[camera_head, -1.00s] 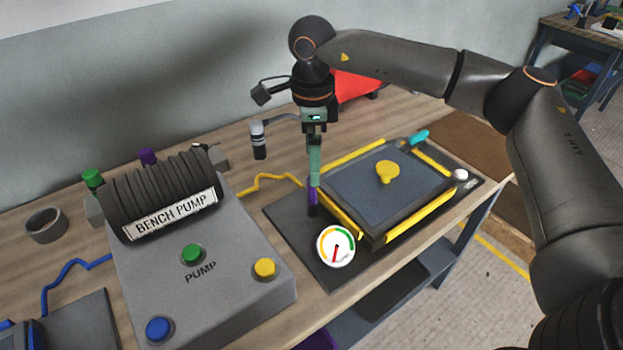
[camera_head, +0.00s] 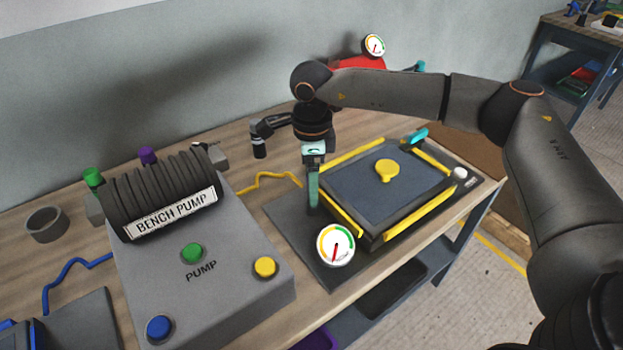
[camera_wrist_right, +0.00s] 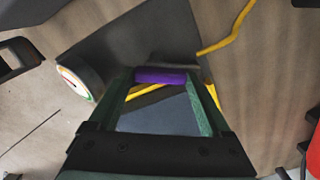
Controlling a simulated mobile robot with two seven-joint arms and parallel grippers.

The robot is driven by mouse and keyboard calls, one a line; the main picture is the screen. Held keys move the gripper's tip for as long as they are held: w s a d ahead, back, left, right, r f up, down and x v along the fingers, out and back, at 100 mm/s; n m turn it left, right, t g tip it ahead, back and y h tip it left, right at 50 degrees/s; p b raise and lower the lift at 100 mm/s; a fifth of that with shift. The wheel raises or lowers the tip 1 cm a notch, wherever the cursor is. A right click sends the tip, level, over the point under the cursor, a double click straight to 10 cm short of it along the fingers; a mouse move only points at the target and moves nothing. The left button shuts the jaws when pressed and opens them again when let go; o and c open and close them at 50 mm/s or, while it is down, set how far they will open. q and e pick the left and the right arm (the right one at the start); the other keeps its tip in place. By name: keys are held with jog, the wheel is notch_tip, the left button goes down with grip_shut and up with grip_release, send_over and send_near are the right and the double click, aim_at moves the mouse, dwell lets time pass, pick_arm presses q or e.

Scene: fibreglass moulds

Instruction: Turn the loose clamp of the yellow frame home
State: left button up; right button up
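The yellow frame (camera_head: 352,152) surrounds a dark slab with a yellow knob (camera_head: 387,170) on a black board. My right gripper (camera_head: 313,205) points straight down at the frame's left side. In the right wrist view, a purple clamp handle (camera_wrist_right: 160,76) lies crosswise between my right gripper's (camera_wrist_right: 160,80) two green fingertips. The fingers stand wide apart, with its ends close to them; I cannot tell whether they touch. In the head view the gripper hides the purple handle. A teal clamp handle (camera_head: 418,135) is at the frame's far corner. My left gripper is out of view.
A grey bench pump (camera_head: 215,300) with buttons stands at the left. A round gauge (camera_head: 336,244) sits at the board's front edge. A red thing (camera_head: 362,64) with another gauge is behind my right arm. A yellow hose (camera_head: 262,178) runs from pump towards frame.

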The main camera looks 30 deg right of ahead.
jog(key=c, duration=0.7)
jog(key=shift+m, duration=0.3)
jog(key=m+b, duration=0.1)
jog(key=m, duration=0.4)
jog(key=shift+s+d, duration=0.1)
jog(key=shift+d, duration=0.05)
jog(key=m, duration=0.5)
jog(key=shift+s+d+r+m, duration=0.1)
jog(key=shift+m, duration=0.3)
jog(key=o, duration=1.1)
jog(key=shift+o, duration=0.2)
